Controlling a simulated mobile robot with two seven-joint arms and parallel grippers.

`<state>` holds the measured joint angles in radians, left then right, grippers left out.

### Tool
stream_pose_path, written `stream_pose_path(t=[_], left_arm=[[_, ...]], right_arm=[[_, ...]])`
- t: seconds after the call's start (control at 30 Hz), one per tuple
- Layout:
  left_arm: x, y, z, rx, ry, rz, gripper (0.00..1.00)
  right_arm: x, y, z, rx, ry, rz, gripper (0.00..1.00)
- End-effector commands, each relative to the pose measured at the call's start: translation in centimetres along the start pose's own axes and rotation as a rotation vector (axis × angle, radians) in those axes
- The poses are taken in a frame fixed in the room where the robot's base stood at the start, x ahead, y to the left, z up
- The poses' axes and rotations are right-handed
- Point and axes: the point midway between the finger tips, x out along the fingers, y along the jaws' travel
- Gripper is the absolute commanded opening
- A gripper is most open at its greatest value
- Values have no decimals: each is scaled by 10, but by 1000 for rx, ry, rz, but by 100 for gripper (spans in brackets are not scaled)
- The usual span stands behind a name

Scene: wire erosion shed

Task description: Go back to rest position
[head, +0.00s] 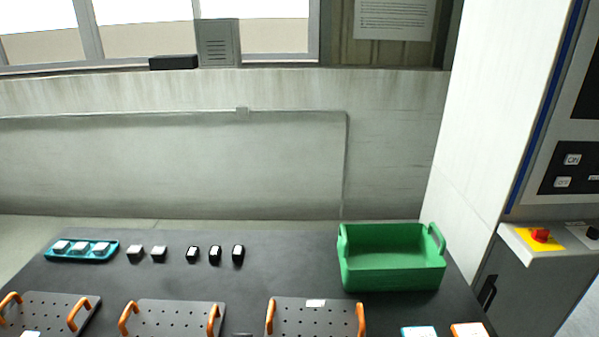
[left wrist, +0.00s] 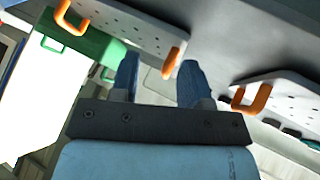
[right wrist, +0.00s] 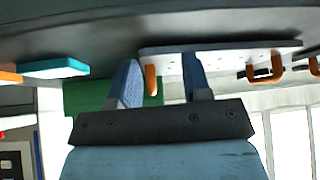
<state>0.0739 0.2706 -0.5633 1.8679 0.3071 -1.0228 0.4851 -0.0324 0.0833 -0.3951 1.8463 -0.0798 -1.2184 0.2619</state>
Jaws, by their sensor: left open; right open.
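My left gripper (left wrist: 160,82) shows in the left wrist view with its two blue fingers apart and nothing between them. My right gripper (right wrist: 160,85) shows in the right wrist view, also with its fingers apart and empty. Neither gripper is in the head view. In the left wrist view, perforated plates with orange handles (left wrist: 172,62) appear beyond the left fingers. In the right wrist view, a perforated plate (right wrist: 225,57) and the green crate (right wrist: 85,97) appear beyond the right fingers.
In the head view, the dark table holds an empty green crate (head: 392,275), a teal tray (head: 82,258) with several pale blocks, small loose blocks (head: 159,254), and perforated plates (head: 172,318) with orange handles. A machine with a red button (head: 540,235) stands at right.

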Motion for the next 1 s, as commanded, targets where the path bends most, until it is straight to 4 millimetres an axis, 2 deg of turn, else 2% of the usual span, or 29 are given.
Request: stream_pose_path(t=[0.03, 0.17, 0.3, 0.4, 0.5, 0.6, 0.7, 1.0], left_arm=[[-4, -3, 19, 2, 27, 6, 42], [-15, -16, 56, 37, 111, -7, 42], [-38, -36, 103, 95, 197, -61, 42], [-58, -50, 134, 148, 244, -116, 42], [-77, -62, 159, 200, 275, -165, 42], [-90, -69, 174, 238, 292, -200, 42], [-96, -72, 181, 259, 300, -217, 42], [-97, -73, 182, 262, 302, -219, 42]], right_arm=[[-2, 1, 21, -4, 22, -22, 44], [-8, 4, 62, -19, 107, -65, 44], [-26, 10, 107, -35, 211, -93, 44], [-42, 16, 135, -46, 282, -99, 44], [-58, 22, 155, -58, 341, -96, 44], [-69, 25, 167, -65, 380, -92, 44], [-74, 27, 172, -68, 400, -89, 44], [-75, 27, 172, -68, 402, -89, 44]])
